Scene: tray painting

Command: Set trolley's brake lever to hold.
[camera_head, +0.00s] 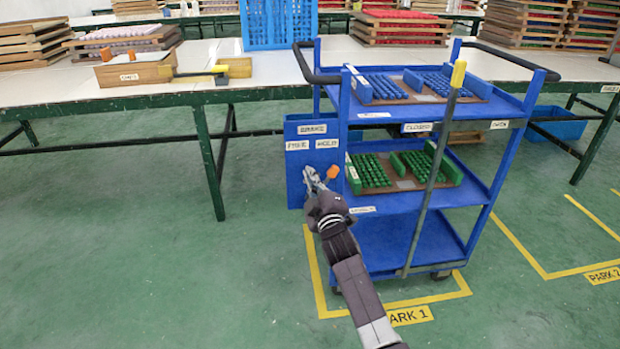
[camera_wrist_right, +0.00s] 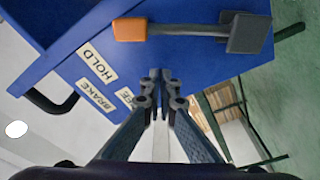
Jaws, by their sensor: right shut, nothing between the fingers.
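The blue trolley (camera_head: 395,236) stands in the middle of the head view. Its side panel (camera_head: 297,190) carries the labels BRAKE, FREE on the left and HOLD (camera_head: 326,144) on the right. The brake lever has an orange tip (camera_head: 332,172), which sits below HOLD. In the right wrist view the lever's grey arm runs from a dark block (camera_wrist_right: 245,33) to the orange tip (camera_wrist_right: 130,29), leaning to the HOLD (camera_wrist_right: 98,65) side. My right gripper (camera_head: 310,176) is shut and empty, beside the lever and apart from it. My left gripper is out of view.
A grey bar with a yellow top (camera_head: 459,73) crosses the trolley's front near CLOSED and OPEN labels. Its shelves hold trays of blue (camera_head: 385,88) and green pieces (camera_head: 370,172). A long table (camera_head: 270,75) stands behind. Green floor is free at left.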

